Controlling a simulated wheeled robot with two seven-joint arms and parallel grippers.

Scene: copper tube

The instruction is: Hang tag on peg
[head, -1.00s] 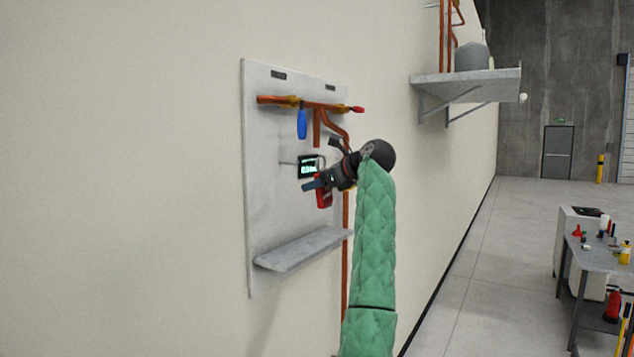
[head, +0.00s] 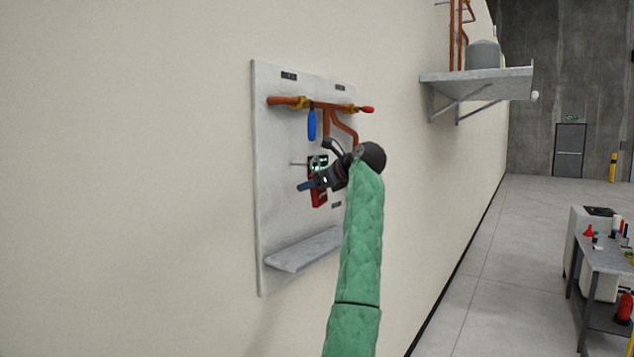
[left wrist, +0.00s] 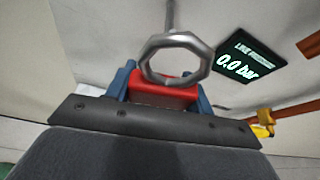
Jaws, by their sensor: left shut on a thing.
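The red tag (head: 319,196) hangs below my left gripper (head: 308,185), which is shut on it, in front of the grey wall panel. In the left wrist view the red tag (left wrist: 165,92) sits between the blue fingers of my left gripper (left wrist: 162,86). A grey metal ring (left wrist: 205,58) stands up from the tag. The thin metal peg (head: 297,163) sticks out of the panel. In the wrist view the peg (left wrist: 170,14) meets the ring's top edge; I cannot tell whether it passes through. My right gripper is out of view.
A dark pressure display (left wrist: 243,58) reading 0.0 bar is close to the right of the peg. Copper pipes (head: 290,101) with a blue-handled valve (head: 311,125) run above. A small ledge (head: 300,252) juts out below. Free floor lies to the right.

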